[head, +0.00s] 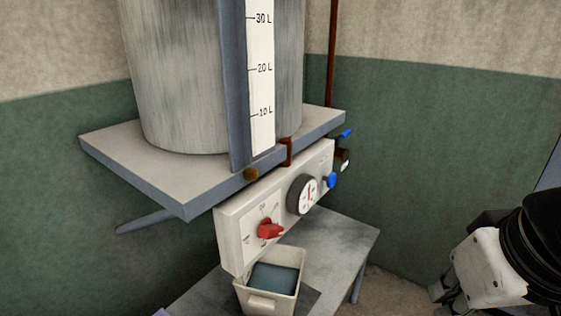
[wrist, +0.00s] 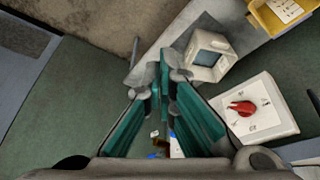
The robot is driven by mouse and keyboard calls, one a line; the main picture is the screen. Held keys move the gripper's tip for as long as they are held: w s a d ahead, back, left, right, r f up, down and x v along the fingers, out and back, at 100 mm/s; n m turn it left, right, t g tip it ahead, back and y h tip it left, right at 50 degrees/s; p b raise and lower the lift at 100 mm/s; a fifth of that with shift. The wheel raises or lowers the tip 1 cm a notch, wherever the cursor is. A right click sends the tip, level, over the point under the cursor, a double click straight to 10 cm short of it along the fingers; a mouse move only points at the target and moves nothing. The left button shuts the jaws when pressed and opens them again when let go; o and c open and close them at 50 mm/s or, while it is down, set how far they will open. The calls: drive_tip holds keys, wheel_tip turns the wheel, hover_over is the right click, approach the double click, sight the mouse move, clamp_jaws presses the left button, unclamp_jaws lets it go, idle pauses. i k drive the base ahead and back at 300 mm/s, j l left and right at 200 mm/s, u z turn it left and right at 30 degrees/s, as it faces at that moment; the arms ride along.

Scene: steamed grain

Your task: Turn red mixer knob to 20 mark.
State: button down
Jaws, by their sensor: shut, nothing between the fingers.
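The red mixer knob (head: 270,229) sits on the left part of a white control panel (head: 231,246), amid a printed scale. A mark that looks like 20 is above the knob; the other marks are too small to read. I cannot tell exactly where the knob points. The knob also shows at the right of the wrist view (wrist: 241,108), on the panel face (wrist: 270,117). My gripper (wrist: 165,77) is shut and empty, its fingertips close together. It is apart from the knob, to its left in the wrist view. In the head view my arm is at the lower right.
A round black-and-white gauge (head: 302,195) and a blue knob (head: 331,180) are right of the red knob. A metal tank (head: 190,80) stands on a shelf (head: 130,150) above the panel. A white bin (head: 247,295) sits below. Open space lies between my arm and the panel.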

sight(266, 230)
drive_tip(key=k+j+z, duration=0.5)
drive_tip(key=k+j, duration=0.25)
